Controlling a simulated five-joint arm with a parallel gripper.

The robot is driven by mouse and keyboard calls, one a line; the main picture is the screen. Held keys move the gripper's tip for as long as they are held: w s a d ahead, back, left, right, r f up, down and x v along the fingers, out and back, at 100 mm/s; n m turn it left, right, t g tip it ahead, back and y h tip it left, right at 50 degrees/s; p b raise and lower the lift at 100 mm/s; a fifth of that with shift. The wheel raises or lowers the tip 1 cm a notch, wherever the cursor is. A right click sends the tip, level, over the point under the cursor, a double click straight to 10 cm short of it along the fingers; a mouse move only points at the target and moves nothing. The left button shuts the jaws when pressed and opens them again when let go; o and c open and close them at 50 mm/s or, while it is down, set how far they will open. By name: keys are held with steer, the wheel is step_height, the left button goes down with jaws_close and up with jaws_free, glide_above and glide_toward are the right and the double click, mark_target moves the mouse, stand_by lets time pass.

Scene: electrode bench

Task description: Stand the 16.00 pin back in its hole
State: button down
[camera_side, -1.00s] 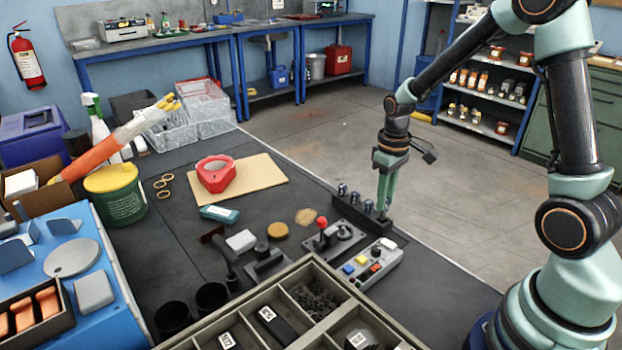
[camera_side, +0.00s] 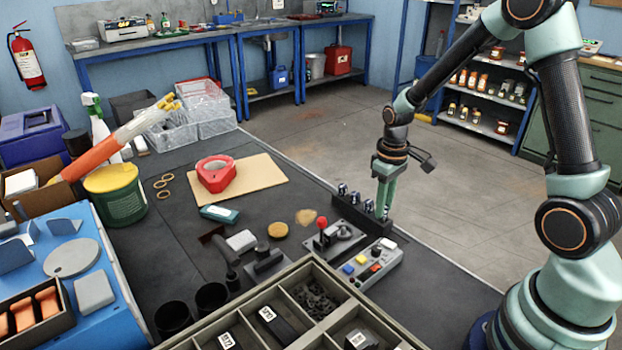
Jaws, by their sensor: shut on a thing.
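A long dark block (camera_side: 358,215) stands near the right edge of the dark bench top, with a row of small dark and silver pins (camera_side: 355,197) standing in it. My gripper (camera_side: 383,212) points straight down over the right end of this block. It is shut on a pin (camera_side: 386,212), of which only a small part shows between and below the fingertips. I cannot read any size marking, and I cannot tell whether the pin's lower end is inside a hole. The holes are too small to see.
A control box with coloured buttons (camera_side: 368,265) and a red-knobbed joystick (camera_side: 322,222) sit close in front of the block. A divided tray (camera_side: 250,300) fills the near middle. Free bench top lies right of the control box.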

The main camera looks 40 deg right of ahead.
steer(key=shift+f, duration=0.55)
steer(key=c, duration=0.6)
jaws_free()
step_height(320, 180, up, 12)
steer(key=shift+r, duration=0.1)
stand_by(0.3)
step_height(320, 180, up, 5)
steer(key=shift+f, duration=0.1)
stand_by(0.5)
